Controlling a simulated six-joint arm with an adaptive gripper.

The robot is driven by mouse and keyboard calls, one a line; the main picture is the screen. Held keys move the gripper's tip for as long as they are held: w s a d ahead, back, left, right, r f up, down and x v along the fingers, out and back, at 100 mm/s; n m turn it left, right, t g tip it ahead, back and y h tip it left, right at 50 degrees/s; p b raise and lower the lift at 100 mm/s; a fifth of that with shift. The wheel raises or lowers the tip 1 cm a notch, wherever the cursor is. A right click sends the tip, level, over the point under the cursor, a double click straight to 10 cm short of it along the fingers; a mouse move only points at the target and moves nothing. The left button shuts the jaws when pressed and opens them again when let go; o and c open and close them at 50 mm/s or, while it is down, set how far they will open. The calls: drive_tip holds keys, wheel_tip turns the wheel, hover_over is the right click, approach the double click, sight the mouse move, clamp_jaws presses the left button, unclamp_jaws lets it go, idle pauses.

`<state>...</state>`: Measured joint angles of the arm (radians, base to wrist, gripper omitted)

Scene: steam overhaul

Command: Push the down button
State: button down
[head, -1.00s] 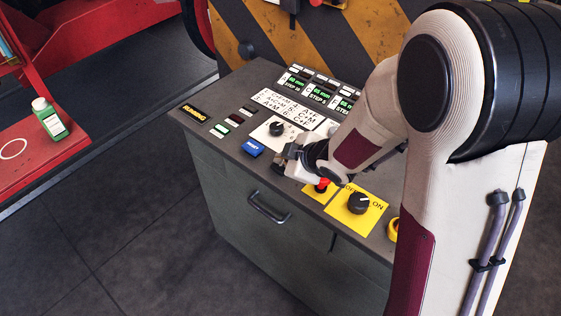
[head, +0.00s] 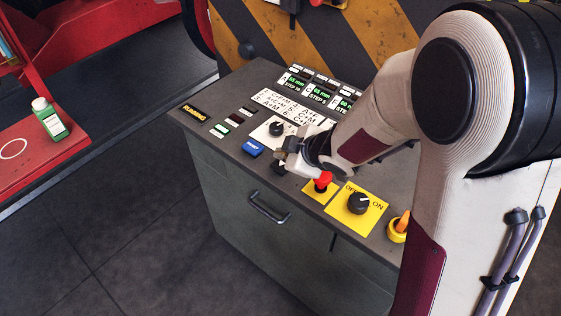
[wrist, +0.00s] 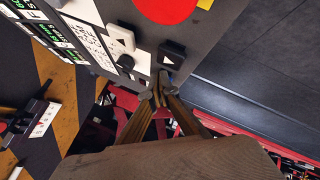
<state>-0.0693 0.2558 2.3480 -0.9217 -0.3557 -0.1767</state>
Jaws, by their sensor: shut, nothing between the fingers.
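My gripper (head: 281,150) is shut and empty, just above the control panel. In the wrist view its fingertips (wrist: 158,90) meet close to a black button (wrist: 172,55) with a pale triangle. I cannot tell whether they touch it. A white button (wrist: 121,40) with a dark triangle sits beside the black one. In the head view the black button (head: 279,168) shows partly below my gripper, near the panel's front edge, and my gripper hides the white one.
A red mushroom button (head: 322,180) stands close to the right of my gripper. A black rotary switch (head: 358,203) and an orange-topped knob (head: 400,225) are further right. A blue button (head: 253,148) and a black dial (head: 277,129) are to the left.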

drive_tip(key=shift+r, duration=2.9)
drive_tip(key=shift+d, duration=0.1)
drive_tip(key=s+d+r+m+g+h, duration=0.1)
drive_tip(key=s+d+m+h, duration=0.3)
drive_tip(key=d, duration=0.4)
drive_tip(key=s+d+m+g+h, duration=0.1)
drive_tip(key=s+d+m+h, duration=0.3)
drive_tip(key=d, duration=0.3)
drive_tip(key=s+a+r+m+y, duration=0.2)
drive_tip(key=s+r+m, duration=0.1)
drive_tip(key=s, duration=0.7)
drive_tip(key=s+a+r+m+y, duration=0.1)
drive_tip(key=s+a+r+m, duration=0.1)
drive_tip(key=s, duration=0.8)
drive_tip(key=shift+s+a+r+m+g+y, duration=0.15)
drive_tip(key=shift+s+r+m+g+y, duration=0.2)
drive_tip(key=shift+r+m, duration=0.6)
